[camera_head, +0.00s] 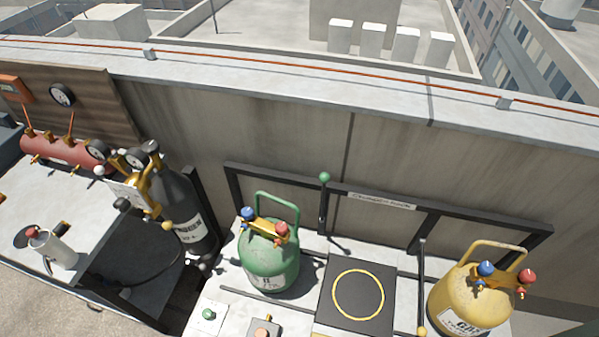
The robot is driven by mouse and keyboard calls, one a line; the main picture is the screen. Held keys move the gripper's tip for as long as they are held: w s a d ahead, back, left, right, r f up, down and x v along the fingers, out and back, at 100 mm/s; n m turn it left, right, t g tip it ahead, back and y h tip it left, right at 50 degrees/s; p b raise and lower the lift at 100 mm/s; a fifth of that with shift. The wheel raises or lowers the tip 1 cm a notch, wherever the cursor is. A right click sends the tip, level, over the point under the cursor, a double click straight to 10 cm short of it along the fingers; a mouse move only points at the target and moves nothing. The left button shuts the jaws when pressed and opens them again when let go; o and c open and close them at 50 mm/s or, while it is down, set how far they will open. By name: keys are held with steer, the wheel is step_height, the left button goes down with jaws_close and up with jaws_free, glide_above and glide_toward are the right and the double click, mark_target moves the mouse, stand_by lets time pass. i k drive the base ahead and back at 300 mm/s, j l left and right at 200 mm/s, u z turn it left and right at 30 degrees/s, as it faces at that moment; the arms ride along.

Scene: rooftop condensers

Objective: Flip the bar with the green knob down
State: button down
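The bar with the green knob (323,205) stands upright near the back rail, with its green knob (325,177) at the top end. Its foot is at the back of the white bench, right of the green gas cylinder (268,262). A second bar (422,285) with a yellow knob (421,331) lies down toward the front, left of the yellow gas cylinder (468,300). My gripper is not in view.
A black square plate with a yellow ring (358,295) lies between the bars. A dark labelled rail (381,201) runs behind. Left are a dark nitrogen cylinder (190,215), a red manifold (62,149) and a white spray bottle (57,250). A green button (209,314) sits in front.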

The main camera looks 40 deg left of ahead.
mark_target(324, 177)
steer(key=u, duration=1.55)
steer(key=i+j+u, duration=0.1)
steer(key=j, duration=0.25)
